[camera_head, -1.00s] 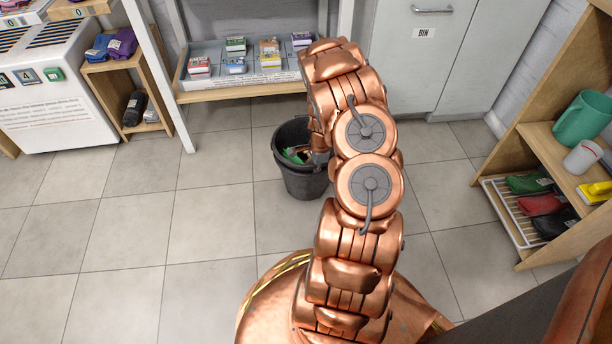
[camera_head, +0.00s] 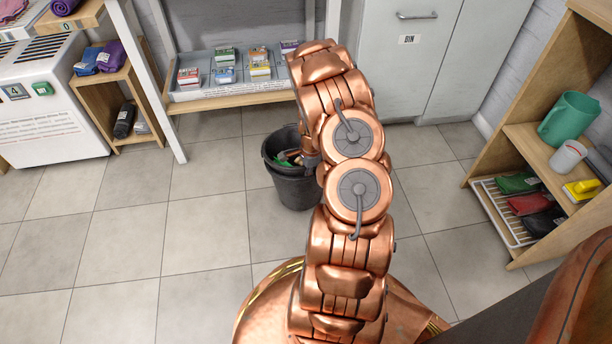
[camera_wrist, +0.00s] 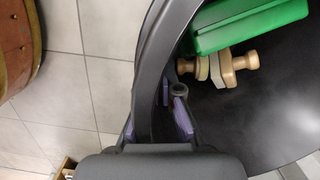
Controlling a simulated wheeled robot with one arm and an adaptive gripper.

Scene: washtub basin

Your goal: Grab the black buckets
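A black bucket (camera_head: 297,191) stands upright on the tiled floor in the head view, partly hidden by my copper arm. A second edge below its rim may be another bucket nested with it; I cannot tell. In the wrist view, its curved black rim (camera_wrist: 149,55) runs between the purple-padded fingers of my gripper (camera_wrist: 156,113). The fingers are apart, on either side of the rim, with no clear grip on it. A green block (camera_wrist: 250,22) and a light wooden-handled item (camera_wrist: 228,68) lie inside the bucket. My gripper is mostly hidden in the head view.
A shelf with small boxes (camera_head: 230,92) stands behind the bucket, next to a grey cabinet (camera_head: 400,75). A wooden shelf (camera_head: 535,150) with a green jug (camera_head: 570,118) is at the right. A white machine (camera_head: 45,110) stands at the left. The floor left of the bucket is clear.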

